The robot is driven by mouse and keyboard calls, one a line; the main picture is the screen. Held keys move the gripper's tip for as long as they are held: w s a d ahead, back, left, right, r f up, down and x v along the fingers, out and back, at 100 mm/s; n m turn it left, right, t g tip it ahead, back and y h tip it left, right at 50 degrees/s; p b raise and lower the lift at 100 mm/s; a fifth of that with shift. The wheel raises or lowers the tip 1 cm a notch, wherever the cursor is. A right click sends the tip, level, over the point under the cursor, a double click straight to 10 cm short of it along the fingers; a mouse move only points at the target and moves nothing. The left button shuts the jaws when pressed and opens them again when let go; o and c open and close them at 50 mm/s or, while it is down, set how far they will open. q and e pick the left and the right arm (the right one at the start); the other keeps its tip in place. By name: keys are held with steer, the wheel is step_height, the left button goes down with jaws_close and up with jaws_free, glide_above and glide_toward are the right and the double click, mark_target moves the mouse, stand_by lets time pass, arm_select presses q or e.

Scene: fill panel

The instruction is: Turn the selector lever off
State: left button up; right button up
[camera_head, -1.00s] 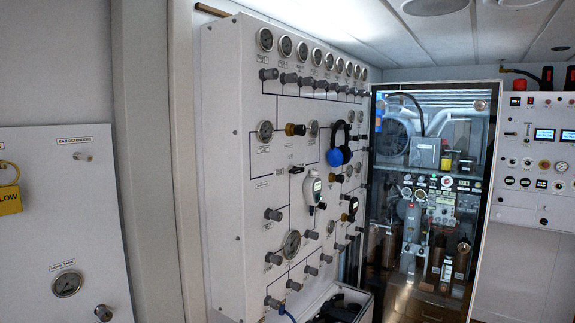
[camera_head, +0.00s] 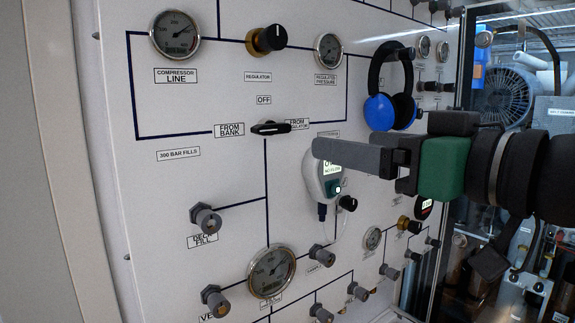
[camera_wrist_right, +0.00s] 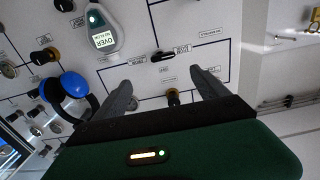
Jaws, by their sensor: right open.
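The selector lever (camera_head: 270,128) is a small black handle on the white panel, lying about level. It sits between the FROM BANK label (camera_head: 229,130) and the FROM REGULATOR label (camera_head: 297,124), its right end reaching the latter. The OFF label (camera_head: 264,100) is above it. My right gripper (camera_head: 322,152) comes in from the right, in front of the panel and to the right of the lever. In the right wrist view its fingers (camera_wrist_right: 163,88) are apart and empty, with the lever (camera_wrist_right: 162,56) showing beyond the gap between them. My left gripper is not in view.
The regulator knob (camera_head: 267,39) stands out above the lever. A grey and white handheld meter (camera_head: 323,182) hangs below my right gripper. Blue headphones (camera_head: 385,110) hang to the right. A gauge (camera_head: 271,272) and valve knobs (camera_head: 206,219) are lower down.

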steer(key=w+a+r+p, duration=0.1)
steer(key=r+p, duration=0.1)
steer(key=p, duration=0.4)
glide_toward(275, 130)
steer(key=a+x, duration=0.1)
steer(key=x, duration=0.3)
steer(key=w, duration=0.2)
steer(key=w+a+p, duration=0.1)
steer(key=w, duration=0.1)
steer(key=shift+w+a+p, duration=0.1)
steer(key=shift+w+p, duration=0.1)
steer(key=shift+p, duration=0.1)
steer(key=shift+w+a, duration=0.1)
steer(key=shift+a, duration=0.55)
steer(key=shift+c, duration=0.4)
steer(key=shift+d, duration=0.15)
steer(key=c, duration=1.3)
